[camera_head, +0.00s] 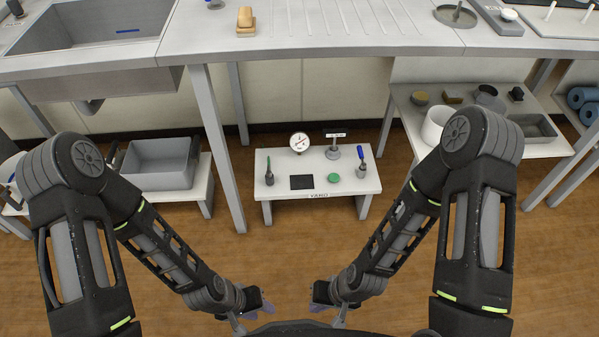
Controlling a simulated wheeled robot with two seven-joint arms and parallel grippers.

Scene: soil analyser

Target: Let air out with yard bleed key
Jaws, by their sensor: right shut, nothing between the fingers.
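A low white stand (320,183) marked YARD is in the middle of the head view. On it are a green-handled tool (268,172) upright in a dark holder at the left and a blue-handled tool (361,154) upright in a holder at the right. I cannot tell which is the bleed key. A round dial gauge (299,142), a small grey fitting with a white label (333,152), a green disc (333,178) and a black pad (302,182) are between them. My left gripper (240,325) and right gripper (339,321) are low in front, apart from the stand. The right is shut and empty; the left's fingers are unclear.
A long bench with a sink (90,45) runs above and behind the stand; its leg (217,145) is just left of the stand. Low shelves hold a grey bin (160,163) at left and a white pot (434,126) at right. The floor before the stand is clear.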

